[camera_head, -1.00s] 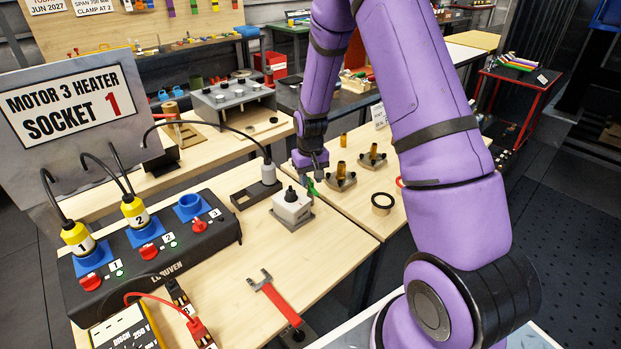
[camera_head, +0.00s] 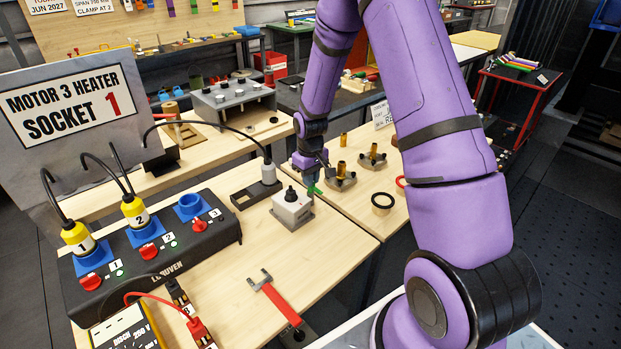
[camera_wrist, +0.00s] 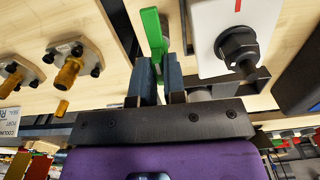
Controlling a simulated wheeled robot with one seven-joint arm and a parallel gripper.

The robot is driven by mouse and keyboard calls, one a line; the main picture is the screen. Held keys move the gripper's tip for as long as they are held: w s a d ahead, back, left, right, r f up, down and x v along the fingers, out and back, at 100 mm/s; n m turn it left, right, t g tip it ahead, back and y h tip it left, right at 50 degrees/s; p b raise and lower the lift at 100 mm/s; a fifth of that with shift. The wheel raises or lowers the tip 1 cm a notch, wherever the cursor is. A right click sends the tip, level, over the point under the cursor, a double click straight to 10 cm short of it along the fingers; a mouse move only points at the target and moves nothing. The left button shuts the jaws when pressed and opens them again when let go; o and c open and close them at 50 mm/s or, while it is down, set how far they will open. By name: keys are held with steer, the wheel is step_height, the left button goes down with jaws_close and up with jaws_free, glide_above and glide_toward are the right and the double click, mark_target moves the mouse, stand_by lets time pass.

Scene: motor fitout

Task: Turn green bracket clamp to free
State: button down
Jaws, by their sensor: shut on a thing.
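The green clamp handle (camera_head: 314,190) shows as a small green piece beside the grey-white block (camera_head: 292,207) with a black knob, at the right end of the near bench. My gripper (camera_head: 317,180) is over it, pointing down. In the wrist view the green clamp handle (camera_wrist: 151,30) is a long bar running up and away from between the two blue-grey fingers of my gripper (camera_wrist: 158,72), which are shut on it. The white block (camera_wrist: 215,22) with a red mark and black knob is close to the right. The clamp's pivot is hidden.
Two brass-topped flanged fittings (camera_head: 342,178) stand right of my gripper, with a dark ring (camera_head: 382,203) nearer. A red-handled spanner (camera_head: 279,300) lies in front. The black socket box (camera_head: 150,250) with plugs and cables is at left.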

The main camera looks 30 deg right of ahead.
stand_by(0.3)
steer(key=c, duration=1.2)
jaws_free()
step_height(320, 180, up, 11)
steer(key=shift+f, duration=0.1)
